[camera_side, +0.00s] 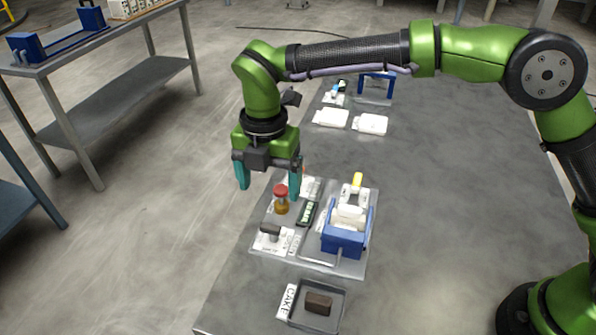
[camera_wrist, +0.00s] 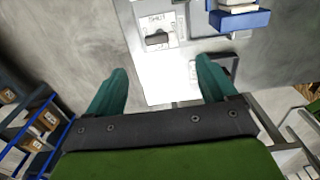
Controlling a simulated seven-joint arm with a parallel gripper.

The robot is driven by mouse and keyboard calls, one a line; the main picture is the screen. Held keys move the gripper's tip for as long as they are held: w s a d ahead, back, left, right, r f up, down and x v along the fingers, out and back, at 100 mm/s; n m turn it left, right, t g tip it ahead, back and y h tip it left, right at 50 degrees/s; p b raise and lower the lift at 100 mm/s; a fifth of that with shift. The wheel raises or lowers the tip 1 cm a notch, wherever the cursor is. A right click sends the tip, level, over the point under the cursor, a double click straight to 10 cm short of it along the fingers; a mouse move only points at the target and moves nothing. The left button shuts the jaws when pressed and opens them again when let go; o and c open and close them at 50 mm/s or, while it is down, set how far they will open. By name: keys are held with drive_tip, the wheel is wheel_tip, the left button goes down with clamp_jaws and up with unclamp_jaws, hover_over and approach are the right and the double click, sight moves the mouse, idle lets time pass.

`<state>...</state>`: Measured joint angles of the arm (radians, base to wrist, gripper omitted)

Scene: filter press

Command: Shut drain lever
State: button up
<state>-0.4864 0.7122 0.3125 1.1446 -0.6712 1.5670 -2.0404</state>
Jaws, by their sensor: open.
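The drain lever (camera_side: 270,231) is a short dark handle on a white labelled plate at the front left of the press panel. In the wrist view the dark lever (camera_wrist: 157,39) lies roughly crosswise below a label that seems to read SHUT (camera_wrist: 156,20). My gripper (camera_side: 268,190) is open and empty, with teal fingers pointing down, above and behind the lever in the side view. In the wrist view the lever is ahead of the gap between the fingertips (camera_wrist: 161,68). Nothing touches the lever.
A red-topped knob (camera_side: 281,197) stands on the panel behind the lever, near my right finger. The blue press (camera_side: 343,243) with white plates is to the right. A dark tray (camera_side: 336,321) holding a brown block sits in front. The table's right side is clear.

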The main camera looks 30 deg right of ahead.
sight(273, 227)
wheel_tip(273, 227, down, 11)
drive_tip(key=shift+f, duration=0.1)
idle(0.3)
drive_tip(key=c, duration=1.1)
